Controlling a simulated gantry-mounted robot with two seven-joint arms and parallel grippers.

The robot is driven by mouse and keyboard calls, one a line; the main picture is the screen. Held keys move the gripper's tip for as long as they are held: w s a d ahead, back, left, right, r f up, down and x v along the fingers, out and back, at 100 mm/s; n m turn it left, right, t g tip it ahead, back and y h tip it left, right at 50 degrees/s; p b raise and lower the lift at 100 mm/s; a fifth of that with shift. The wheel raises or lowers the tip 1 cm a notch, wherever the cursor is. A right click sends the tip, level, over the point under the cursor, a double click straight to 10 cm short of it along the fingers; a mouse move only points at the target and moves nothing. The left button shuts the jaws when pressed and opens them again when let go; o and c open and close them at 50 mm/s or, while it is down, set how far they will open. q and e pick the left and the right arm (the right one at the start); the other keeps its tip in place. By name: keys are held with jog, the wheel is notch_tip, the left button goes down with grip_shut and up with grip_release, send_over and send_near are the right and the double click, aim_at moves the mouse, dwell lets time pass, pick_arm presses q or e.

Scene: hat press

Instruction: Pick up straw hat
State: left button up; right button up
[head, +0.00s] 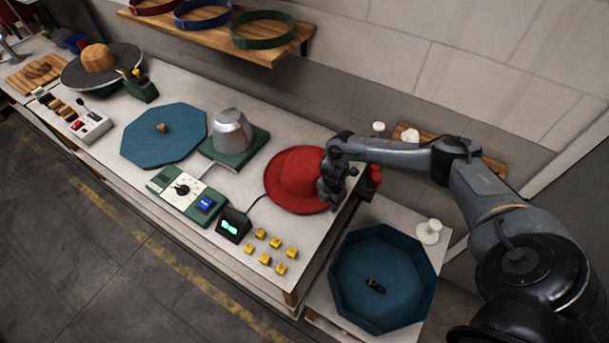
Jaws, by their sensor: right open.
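My left gripper is not in view.
A metal dome (231,131) on a green base, a control panel (187,194) and yellow blocks (262,233) are on the bench. A blue octagonal tray (347,252) is at lower right. A wooden form on a dark disc (70,72) is far left. A shelf (215,38) holds hatbands.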

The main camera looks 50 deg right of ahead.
jog(key=shift+c, duration=0.5)
grip_shut()
jog(key=shift+r, duration=0.1)
notch_tip(320, 180, up, 10)
dwell(0.4)
jog(key=c, duration=0.5)
grip_release()
jog(key=shift+c, duration=0.2)
grip_shut()
